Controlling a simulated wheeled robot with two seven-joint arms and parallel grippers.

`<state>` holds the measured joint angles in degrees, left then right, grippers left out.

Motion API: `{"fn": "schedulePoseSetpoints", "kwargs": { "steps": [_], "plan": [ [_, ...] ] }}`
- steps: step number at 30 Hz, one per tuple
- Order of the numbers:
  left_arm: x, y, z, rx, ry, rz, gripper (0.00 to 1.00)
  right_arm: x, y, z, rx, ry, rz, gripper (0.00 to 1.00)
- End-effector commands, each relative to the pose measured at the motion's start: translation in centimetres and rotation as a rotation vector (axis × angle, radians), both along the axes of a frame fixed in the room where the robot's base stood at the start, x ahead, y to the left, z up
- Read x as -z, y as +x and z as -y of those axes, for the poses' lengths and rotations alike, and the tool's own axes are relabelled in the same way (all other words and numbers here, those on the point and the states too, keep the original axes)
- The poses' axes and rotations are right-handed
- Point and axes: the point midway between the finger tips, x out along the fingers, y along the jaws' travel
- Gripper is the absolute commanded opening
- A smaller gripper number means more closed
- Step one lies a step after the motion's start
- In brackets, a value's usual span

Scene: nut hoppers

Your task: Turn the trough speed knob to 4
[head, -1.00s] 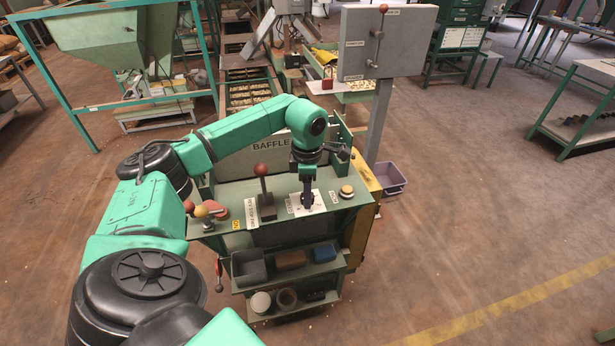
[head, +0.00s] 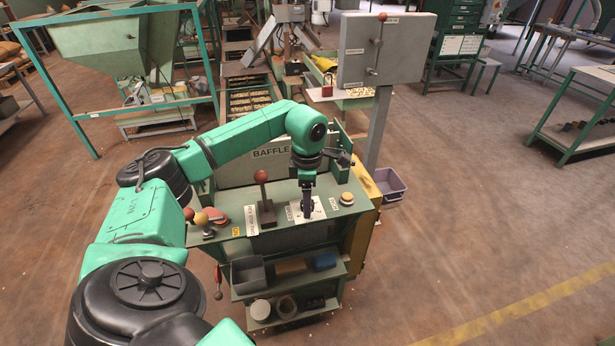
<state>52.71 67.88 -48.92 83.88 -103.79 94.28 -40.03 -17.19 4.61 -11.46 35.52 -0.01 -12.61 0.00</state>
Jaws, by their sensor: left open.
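A white dial plate (head: 317,212) lies on the green top of the control console (head: 282,230), between a red-balled lever and a pale round button. My left gripper (head: 307,213) points down over this plate, its fingers open at the plate's middle. A knob there is hidden behind the fingers, so I cannot tell its setting or whether the fingers touch it. The plate's markings are too small to read. My right gripper is not in view.
The red-balled lever (head: 262,178) stands just left of the gripper, and the pale button (head: 346,198) is to its right. Red and yellow ball knobs (head: 201,218) sit at the console's left end. The BAFFLE panel (head: 235,170) rises behind. A grey box (head: 386,50) stands on a post.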

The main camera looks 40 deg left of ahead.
Motion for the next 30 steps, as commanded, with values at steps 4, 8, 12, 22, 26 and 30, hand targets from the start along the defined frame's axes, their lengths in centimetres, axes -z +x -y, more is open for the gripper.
{"fn": "schedulePoseSetpoints", "kwargs": {
  "steps": [4, 8, 12, 22, 26, 30],
  "plan": [
    [-2.0, 0.1, 0.0, 0.000, -0.001, 0.006, 0.76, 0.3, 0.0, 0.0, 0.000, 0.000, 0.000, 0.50],
    [-5.3, 0.2, 0.0, 0.000, -0.002, 0.009, 0.76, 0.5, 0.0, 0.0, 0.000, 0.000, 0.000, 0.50],
    [-9.6, 0.1, 0.0, 0.000, -0.002, 0.009, 0.76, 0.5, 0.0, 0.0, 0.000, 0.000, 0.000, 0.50],
    [-14.5, 0.0, 0.0, 0.000, 0.000, 0.004, 0.76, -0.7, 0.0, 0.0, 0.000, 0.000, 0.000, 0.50],
    [-14.4, 0.0, 0.0, 0.000, 0.000, 0.003, 0.76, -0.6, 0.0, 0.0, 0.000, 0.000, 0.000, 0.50],
    [-14.3, 0.0, 0.0, 0.000, 0.000, 0.003, 0.76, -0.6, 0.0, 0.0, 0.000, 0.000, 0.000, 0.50]
  ]
}}
